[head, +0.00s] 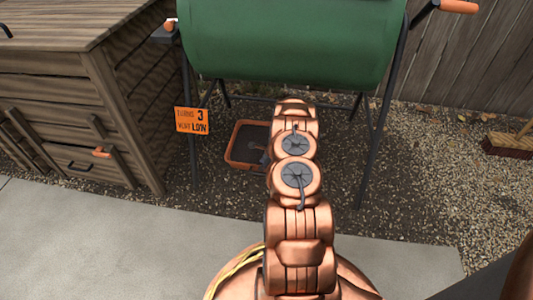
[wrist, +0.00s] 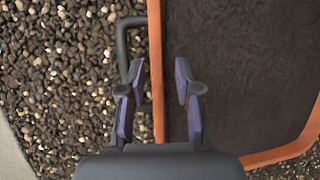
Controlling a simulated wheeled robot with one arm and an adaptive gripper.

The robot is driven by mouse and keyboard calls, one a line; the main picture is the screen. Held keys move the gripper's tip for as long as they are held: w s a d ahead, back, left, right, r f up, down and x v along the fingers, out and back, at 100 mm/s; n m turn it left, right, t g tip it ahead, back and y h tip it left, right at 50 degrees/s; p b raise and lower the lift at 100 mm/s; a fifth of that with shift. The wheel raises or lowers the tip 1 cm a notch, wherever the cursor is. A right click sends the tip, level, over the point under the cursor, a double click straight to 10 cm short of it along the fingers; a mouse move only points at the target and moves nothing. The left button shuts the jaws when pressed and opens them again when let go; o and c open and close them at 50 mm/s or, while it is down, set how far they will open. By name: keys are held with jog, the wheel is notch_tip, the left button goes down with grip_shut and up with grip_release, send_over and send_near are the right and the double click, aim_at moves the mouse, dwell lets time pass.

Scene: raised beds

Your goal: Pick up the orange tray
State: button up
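The orange tray (head: 242,165) lies on the gravel below the green drum, with a dark inside; my arm covers its right part in the head view. In the wrist view its orange rim (wrist: 156,45) runs between the two fingers of my gripper (wrist: 160,78). A dark bar-shaped handle (wrist: 122,45) stands out from the rim on the left, close to the left finger. My gripper is open, one finger on each side of the rim, with gaps visible. Its height above the rim is hard to tell. In the head view the gripper is mostly hidden behind my arm.
A green drum (head: 290,40) on dark legs (head: 375,140) stands over the tray. An orange sign (head: 192,121) hangs by the left leg. A wooden drawer bin (head: 80,100) stands at left, a brush (head: 510,145) lies at right. Gravel and concrete (head: 110,235) in front are open.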

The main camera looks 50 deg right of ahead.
jog(key=x, duration=0.2)
jog(key=shift+w+f+b, duration=0.15)
jog(key=shift+f+b, duration=0.1)
jog(key=shift+b, duration=0.1)
jog(key=shift+d, duration=0.1)
grip_shut()
